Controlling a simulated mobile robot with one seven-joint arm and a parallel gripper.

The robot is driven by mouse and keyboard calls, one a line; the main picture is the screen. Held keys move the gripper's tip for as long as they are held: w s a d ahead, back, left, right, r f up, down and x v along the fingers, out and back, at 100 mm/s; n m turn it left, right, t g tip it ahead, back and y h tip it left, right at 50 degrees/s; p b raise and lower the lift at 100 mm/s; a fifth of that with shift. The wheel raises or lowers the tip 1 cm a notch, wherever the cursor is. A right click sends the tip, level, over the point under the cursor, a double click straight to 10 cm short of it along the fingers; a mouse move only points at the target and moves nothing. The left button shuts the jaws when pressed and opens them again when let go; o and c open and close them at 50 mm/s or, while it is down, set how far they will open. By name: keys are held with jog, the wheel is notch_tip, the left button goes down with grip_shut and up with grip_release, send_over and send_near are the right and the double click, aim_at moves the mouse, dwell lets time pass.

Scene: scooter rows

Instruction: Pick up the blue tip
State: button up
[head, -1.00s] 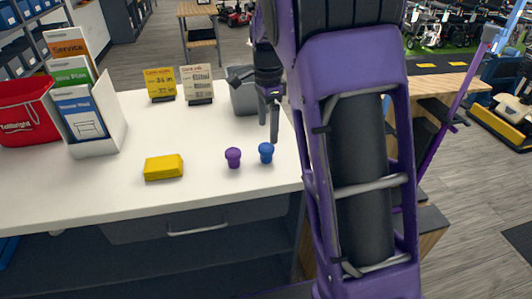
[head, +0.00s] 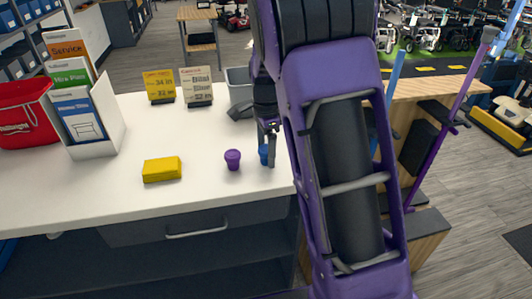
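The blue tip (head: 263,153) stands on the white counter (head: 205,128) near its right edge. It is partly hidden behind a finger of my gripper (head: 268,156). My gripper points down and its fingertips are at the height of the blue tip in the picture. I cannot tell whether the fingers touch the tip or how wide they are apart.
A purple tip (head: 232,160) stands just left of the blue tip. A yellow block (head: 162,169) lies further left. Two small signs (head: 159,87) and a grey bin (head: 238,88) stand behind. A brochure holder (head: 105,125) and red bucket (head: 25,115) are at left.

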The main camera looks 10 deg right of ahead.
jog(key=c, duration=1.2)
jog(key=shift+r, duration=0.1)
